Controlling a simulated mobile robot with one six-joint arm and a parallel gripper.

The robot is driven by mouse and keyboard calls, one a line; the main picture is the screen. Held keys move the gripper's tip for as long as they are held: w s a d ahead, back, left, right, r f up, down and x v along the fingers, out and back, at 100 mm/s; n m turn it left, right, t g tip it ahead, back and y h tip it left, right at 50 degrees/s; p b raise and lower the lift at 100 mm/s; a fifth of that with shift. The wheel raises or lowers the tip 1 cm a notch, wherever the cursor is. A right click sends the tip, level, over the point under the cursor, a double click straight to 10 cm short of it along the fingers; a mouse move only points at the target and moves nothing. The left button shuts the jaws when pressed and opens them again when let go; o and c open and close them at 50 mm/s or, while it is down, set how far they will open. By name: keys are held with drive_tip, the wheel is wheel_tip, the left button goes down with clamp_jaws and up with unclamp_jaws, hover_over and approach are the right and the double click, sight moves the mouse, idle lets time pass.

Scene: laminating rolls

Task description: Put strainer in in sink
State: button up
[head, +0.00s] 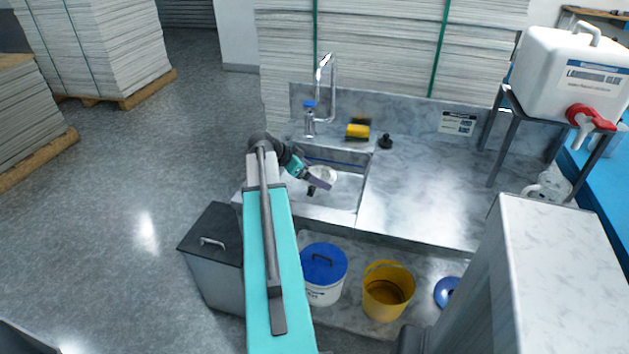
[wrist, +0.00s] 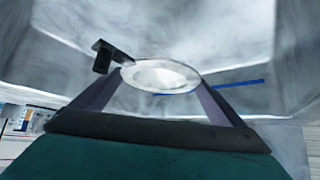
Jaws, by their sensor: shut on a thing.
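The strainer (wrist: 160,76) is a pale round disc with a rim, held between my two finger ends in the wrist view. A black T-shaped piece (wrist: 103,55) touches its left side and looks like its handle. In the head view the strainer (head: 325,173) shows over the sink basin, partly behind a finger. My gripper (head: 318,180) is shut on the strainer; its purple fingers also show in the wrist view (wrist: 160,97). The sink (head: 342,200) is a grey basin set in the marble counter. I cannot tell whether the strainer touches its floor.
A chrome faucet (head: 333,85), a blue-capped bottle (head: 309,122), a yellow sponge (head: 357,132) and a black stopper (head: 386,142) are around the sink. A blue strip (wrist: 238,83) lies in the basin. The counter (head: 425,190) to the right is clear.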

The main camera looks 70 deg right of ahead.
drive_tip(key=shift+f, duration=1.3)
drive_tip(key=shift+f, duration=0.2)
drive_tip(key=o, duration=0.9)
drive_tip(key=shift+r, duration=0.25)
drive_tip(key=b+v, duration=0.1)
drive_tip(key=v, duration=1.1)
drive_tip(key=shift+a, duration=0.1)
